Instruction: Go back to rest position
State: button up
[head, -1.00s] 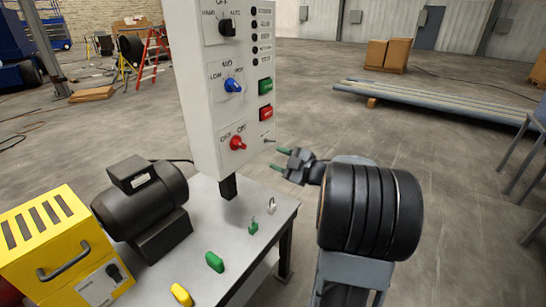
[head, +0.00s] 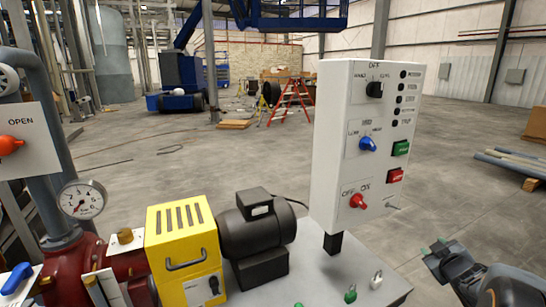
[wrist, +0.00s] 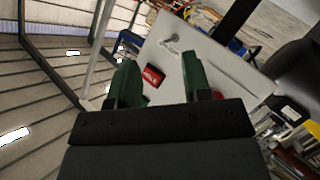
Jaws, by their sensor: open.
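My gripper (head: 434,246) is at the lower right of the head view, to the right of the white control panel (head: 333,150) and apart from it. Its two green fingers are spread with nothing between them, and they also show in the wrist view (wrist: 160,82). The panel has a black knob (head: 375,89), a blue knob (head: 367,144), a red knob (head: 358,201), a green button (head: 401,148), a red button (head: 395,176) and a small toggle switch (head: 393,207). In the wrist view a red button (wrist: 153,75) lies beyond the fingers.
The panel stands on a bench (head: 322,279) with a black motor (head: 256,230) and a yellow box (head: 184,245). Red piping with a gauge (head: 82,199) is at left. A red ladder (head: 291,102) and blue lift (head: 183,80) stand far back. Open floor lies between.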

jog(key=s+a+r+m+g+p, duration=0.1)
jog(key=s+a+m+g+p, duration=0.65)
jog(key=s+a+g, duration=0.45)
jog(key=s+a+r+n+y+p, duration=0.1)
jog(key=a+r, duration=0.3)
jog(key=a, duration=0.4)
jog(key=s+a+r+n+t+y+p, duration=0.1)
jog(key=s+a+r+y+p, duration=0.1)
jog(key=a, duration=0.6)
notch_tip(320, 180, up, 3)
jog(key=shift+s+a+f+t+p, duration=0.1)
jog(key=shift+s+a+t+p, duration=0.2)
jog(key=shift+s+p, duration=0.6)
jog(key=shift+w+d, duration=0.1)
jog(key=shift+c, duration=0.2)
